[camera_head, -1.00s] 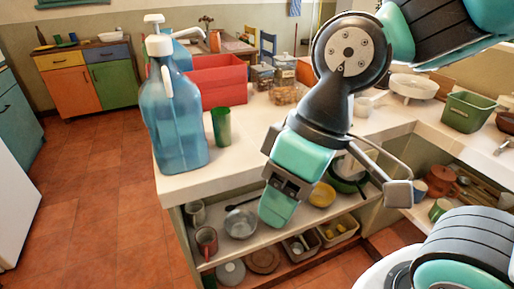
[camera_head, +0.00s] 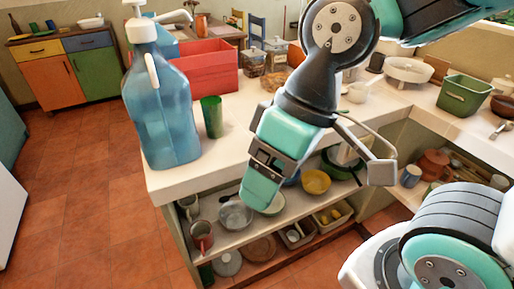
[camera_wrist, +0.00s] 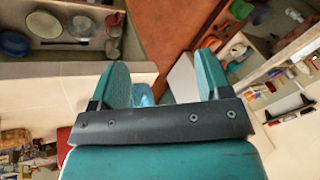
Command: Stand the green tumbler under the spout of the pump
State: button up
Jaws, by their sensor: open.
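The green tumbler (camera_head: 211,117) stands upright on the white counter, just right of a large translucent blue jug (camera_head: 165,110). A white pump head with a spout (camera_head: 176,16) shows at the jug's top; the spout points right. Whether the pump sits on this jug or behind it is hard to tell. The tumbler's base is on the counter, clear of the jug. My gripper (camera_head: 258,185) hangs in front of the counter edge, right of and nearer than the tumbler. In the wrist view its teal fingers (camera_wrist: 162,80) are apart with nothing held; a bit of blue shows beyond them.
A red box (camera_head: 205,68) stands behind the tumbler, with jars (camera_head: 250,60) to its right. A green bin (camera_head: 465,97) is on the right counter. Bowls and mugs fill the shelf below (camera_head: 275,228). Bare counter lies in front of the tumbler.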

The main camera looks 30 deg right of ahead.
jog(key=w+f+m+t+y+b, duration=0.3)
jog(key=w+f+m+t+b, duration=0.4)
jog(key=w+f+m+b, duration=0.65)
jog(key=w+d+m+t+h+b, duration=0.1)
jog(key=w+d+m+t+b, duration=0.3)
jog(key=m+b, duration=0.3)
jog(key=w+d+m+t+h+b, duration=0.1)
jog(key=w+d+m+t+b, duration=0.3)
jog(key=m, duration=1.4)
jog(key=f+t+b, duration=0.1)
jog(key=t+b, duration=0.1)
jog(key=b, duration=0.1)
jog(key=shift+w+d, duration=0.25)
jog(key=shift+d, duration=0.05)
jog(key=shift+m, duration=0.25)
